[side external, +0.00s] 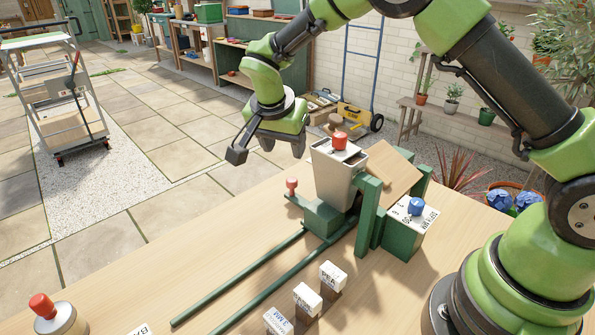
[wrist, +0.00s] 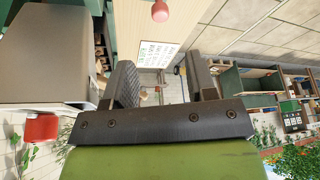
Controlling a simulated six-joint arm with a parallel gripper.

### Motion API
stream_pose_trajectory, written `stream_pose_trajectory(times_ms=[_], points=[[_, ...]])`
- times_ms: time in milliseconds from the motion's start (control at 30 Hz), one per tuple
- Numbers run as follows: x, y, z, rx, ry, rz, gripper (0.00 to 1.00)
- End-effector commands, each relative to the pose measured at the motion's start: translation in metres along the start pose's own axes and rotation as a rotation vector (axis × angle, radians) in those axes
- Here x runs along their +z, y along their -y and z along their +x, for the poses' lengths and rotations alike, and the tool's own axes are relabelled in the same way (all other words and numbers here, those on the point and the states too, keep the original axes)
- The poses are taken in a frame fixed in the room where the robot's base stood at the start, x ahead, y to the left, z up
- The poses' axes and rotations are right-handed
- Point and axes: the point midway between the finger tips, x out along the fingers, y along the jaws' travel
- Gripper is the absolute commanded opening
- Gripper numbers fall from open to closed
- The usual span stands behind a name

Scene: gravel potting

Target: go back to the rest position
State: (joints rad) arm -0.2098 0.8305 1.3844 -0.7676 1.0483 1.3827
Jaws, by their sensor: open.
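My gripper (side external: 268,142) is in the air above the bench, up and to the left of the beige hopper (side external: 333,185) in the side view. In the wrist view its two dark jaws (wrist: 163,82) stand apart with nothing between them. The hopper has a red knob (side external: 339,140) on top and stands in a green frame (side external: 368,212). In the wrist view the hopper (wrist: 50,55) is close by on the left, apart from the jaws, with its red knob (wrist: 41,127) below it. I cannot tell what is inside the hopper.
A pink-red knob (side external: 291,185) stands left of the hopper. Green rails (side external: 240,275) run along the bench (side external: 235,225). A box with a blue knob (side external: 408,225) stands right, labelled blocks (side external: 333,276) in front, a red-topped object (side external: 58,316) front left. The bench's left part is mostly clear.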

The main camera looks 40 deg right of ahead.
Motion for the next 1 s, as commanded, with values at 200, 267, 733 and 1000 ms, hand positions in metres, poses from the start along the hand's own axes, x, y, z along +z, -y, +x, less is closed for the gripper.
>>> stream_pose_trajectory(times_ms=[200, 267, 733, 1000], points=[[-0.026, -0.027, -0.06, -0.101, 0.028, -0.104, 0.52], [-0.03, -0.04, -0.08, -0.137, 0.043, -0.142, 0.52], [0.004, -0.183, -0.186, -0.516, 0.088, -0.487, 0.52], [0.035, -0.228, -0.192, -0.676, 0.023, -0.622, 0.52]])
